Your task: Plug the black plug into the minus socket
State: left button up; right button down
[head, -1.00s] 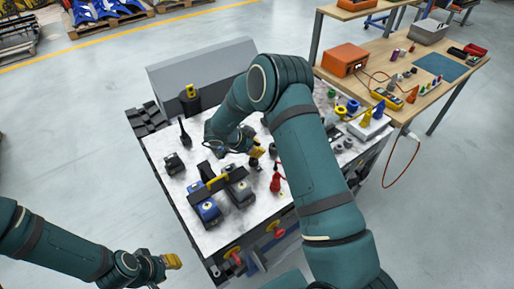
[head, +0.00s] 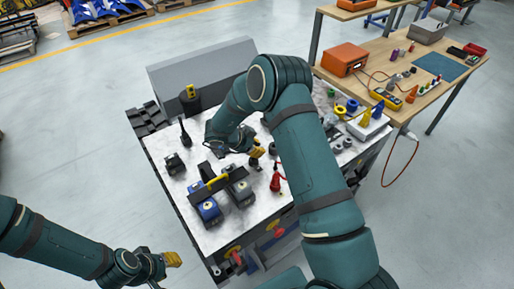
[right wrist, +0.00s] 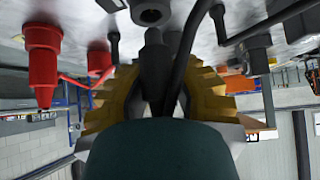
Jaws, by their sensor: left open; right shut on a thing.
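My right gripper (head: 257,151) is low over the white carrier top (head: 165,195). In the right wrist view its yellow ribbed fingers (right wrist: 155,95) are shut on the black plug (right wrist: 153,55), with a black cable beside it. A grey round fitting with a dark hole (right wrist: 151,12) lies just beyond the plug's tip; I cannot tell whether they touch, and no minus mark is readable. A red plug (head: 275,183) stands to the right of the gripper; it is also at the left of the right wrist view (right wrist: 42,60). My left gripper (head: 170,261) is open and empty, off the carrier's front left.
A black device (head: 174,163) stands at the left. A wooden bench (head: 375,65) stands at the back right.

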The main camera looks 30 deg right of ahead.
jog(key=shift+p, duration=0.4)
jog(key=shift+f+b, duration=0.4)
jog(key=shift+f, duration=0.7)
dwell(0.7)
jog(key=shift+p, duration=0.45)
jog(key=shift+p, duration=0.35)
jog(key=shift+f, duration=0.35)
dwell(0.6)
jog(key=c, duration=0.9)
grip_release()
jog(key=shift+o, duration=0.2)
